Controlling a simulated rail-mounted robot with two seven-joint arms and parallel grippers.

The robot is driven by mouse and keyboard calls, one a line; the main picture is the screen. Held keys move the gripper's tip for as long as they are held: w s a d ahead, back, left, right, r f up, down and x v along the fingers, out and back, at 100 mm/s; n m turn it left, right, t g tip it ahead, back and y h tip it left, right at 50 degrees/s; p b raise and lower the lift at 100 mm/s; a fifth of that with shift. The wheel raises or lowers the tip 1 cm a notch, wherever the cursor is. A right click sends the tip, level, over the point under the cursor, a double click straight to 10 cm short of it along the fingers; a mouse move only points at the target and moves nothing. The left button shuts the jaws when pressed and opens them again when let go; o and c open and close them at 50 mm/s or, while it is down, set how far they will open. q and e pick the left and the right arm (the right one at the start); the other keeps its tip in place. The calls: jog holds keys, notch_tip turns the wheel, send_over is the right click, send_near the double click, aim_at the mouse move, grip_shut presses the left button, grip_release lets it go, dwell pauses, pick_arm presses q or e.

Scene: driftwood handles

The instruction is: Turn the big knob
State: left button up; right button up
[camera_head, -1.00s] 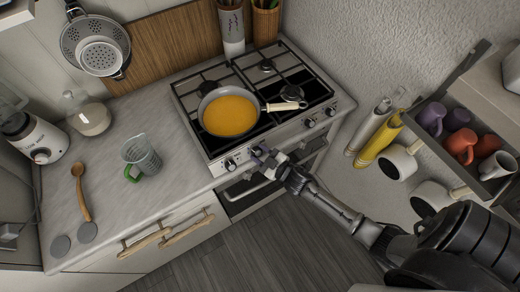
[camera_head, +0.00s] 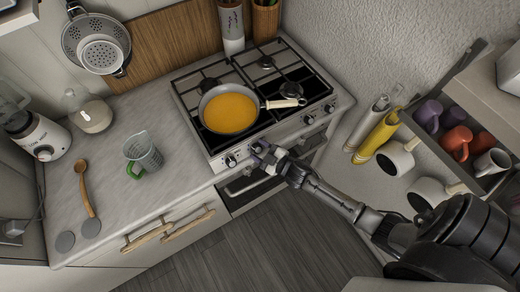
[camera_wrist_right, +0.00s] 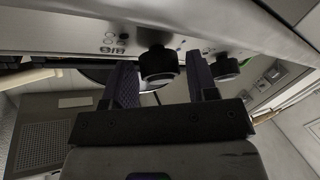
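The stove (camera_head: 283,52) has a front panel with several dark knobs. One knob (camera_head: 230,161) shows left of my right gripper, and another (camera_head: 308,119) sits farther right along the panel. My right gripper (camera_head: 262,153) is at the panel. In the right wrist view, its two dark fingers (camera_wrist_right: 160,75) are apart, with a black round knob (camera_wrist_right: 158,64) lying between them in the picture. I cannot tell whether they touch it. A second knob (camera_wrist_right: 226,67) is just right of the right finger. Which knob is the biggest is unclear. My left gripper is not in view.
A pan (camera_head: 230,110) of orange food sits on the stove, its handle pointing right. A measuring cup (camera_head: 145,153) and a wooden spoon (camera_head: 85,188) lie on the counter at left. Drawer handles (camera_head: 145,233) stick out below. A mug shelf (camera_head: 480,140) is at right.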

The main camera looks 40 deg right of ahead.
jog(key=shift+o, duration=0.8)
jog(key=shift+s, duration=0.15)
jog(key=s+d+r, duration=0.1)
jog(key=s+d, duration=0.1)
jog(key=s, duration=1.1)
jog(key=shift+s+r, duration=0.15)
jog(key=shift+r, duration=0.2)
